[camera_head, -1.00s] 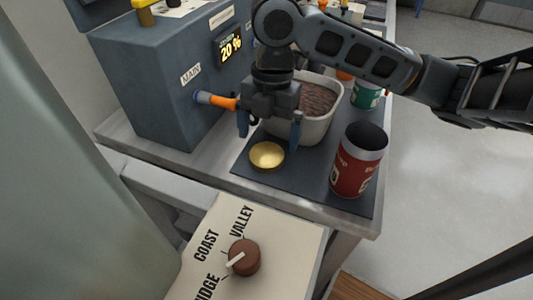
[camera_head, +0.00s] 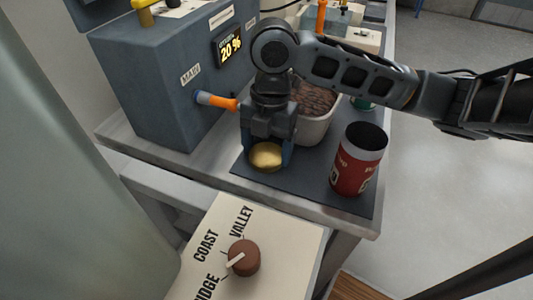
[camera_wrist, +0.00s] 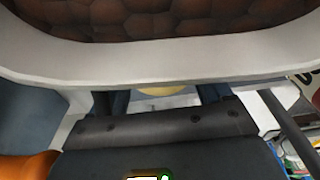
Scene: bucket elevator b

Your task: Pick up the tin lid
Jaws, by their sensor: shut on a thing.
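The tin lid (camera_head: 266,156) is a round, gold disc at the left end of the dark mat (camera_head: 308,184). My gripper (camera_head: 267,160) is lowered over it, one finger on each side, and is shut on the lid. In the wrist view my gripper (camera_wrist: 160,98) shows from behind, and only a small yellow piece of the lid (camera_wrist: 160,90) is visible between the fingers. I cannot tell whether the lid still touches the mat.
A red can (camera_head: 358,165) stands open on the mat to the right. A white tub of brown contents (camera_head: 313,132) stands right behind my gripper. A blue-grey box (camera_head: 165,95) with an orange-ended handle (camera_head: 217,101) is at left. A knob panel (camera_head: 244,257) is in front.

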